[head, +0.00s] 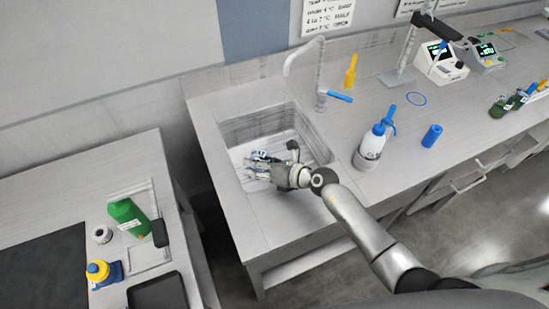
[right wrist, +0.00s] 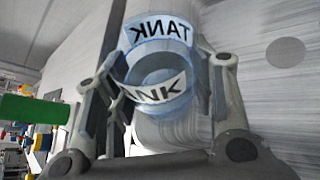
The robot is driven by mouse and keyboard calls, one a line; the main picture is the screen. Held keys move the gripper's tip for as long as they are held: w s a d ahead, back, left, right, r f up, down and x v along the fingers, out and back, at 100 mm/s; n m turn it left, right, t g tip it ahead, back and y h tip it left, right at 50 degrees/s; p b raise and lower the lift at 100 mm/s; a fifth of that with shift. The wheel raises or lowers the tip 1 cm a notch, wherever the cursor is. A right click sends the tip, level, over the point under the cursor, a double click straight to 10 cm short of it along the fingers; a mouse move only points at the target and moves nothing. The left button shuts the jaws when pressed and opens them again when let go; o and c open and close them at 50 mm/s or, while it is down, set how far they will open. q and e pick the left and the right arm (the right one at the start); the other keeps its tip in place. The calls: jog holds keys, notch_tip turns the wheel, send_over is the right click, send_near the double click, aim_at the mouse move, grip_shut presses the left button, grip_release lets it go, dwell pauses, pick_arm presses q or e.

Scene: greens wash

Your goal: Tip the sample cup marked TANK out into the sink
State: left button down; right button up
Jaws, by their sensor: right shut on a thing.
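The sample cup marked TANK (right wrist: 162,75) is clear, bluish plastic with a white and blue label band. My right gripper (head: 262,168) is shut on it, one finger on each side in the right wrist view. In the head view the cup (head: 261,155) shows only as a small label patch, largely hidden by the fingers. Gripper and cup are over the sink basin (head: 308,138). The cup looks tilted; I cannot tell whether liquid is in it. My left gripper is not in view.
A tap (head: 319,80) with a blue lever (head: 340,97) stands behind the sink. A blue-capped wash bottle (head: 370,150) and a blue cylinder (head: 432,135) stand right of it. A green bottle (head: 127,214) is on the separate left counter, across a gap.

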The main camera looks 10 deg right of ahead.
aim_at(265, 157)
jog(key=shift+w+d+f+m+g+y+b, duration=0.2)
jog(key=shift+w+d+m+g+y+b, duration=0.15)
jog(key=shift+b, duration=0.55)
jog(key=shift+r+m+y+b, duration=0.25)
jog(key=shift+r+m+b, duration=0.1)
jog(key=shift+m, duration=0.2)
dwell(0.3)
jog(key=shift+r+m+g+y, duration=0.35)
jog(key=shift+r+m+y, duration=0.05)
jog(key=shift+m, duration=0.2)
dwell(0.6)
jog(key=shift+d+f+m+g+y+b, duration=0.1)
jog(key=shift+f+m+g+y+b, duration=0.35)
jog(key=shift+b, duration=0.45)
dwell(0.6)
jog(key=shift+w+r+m+y, duration=0.1)
jog(key=shift+r+m+y, duration=0.3)
jog(key=shift+m, duration=0.25)
dwell(0.8)
jog(key=shift+w+d+r+m+y, duration=0.35)
jog(key=shift+w+d+r+m, duration=0.1)
jog(key=shift+d+m, duration=0.15)
dwell(0.8)
jog(key=shift+f+m+y+b, duration=0.3)
jog(key=shift+m+b, duration=0.1)
jog(key=shift+b, duration=0.15)
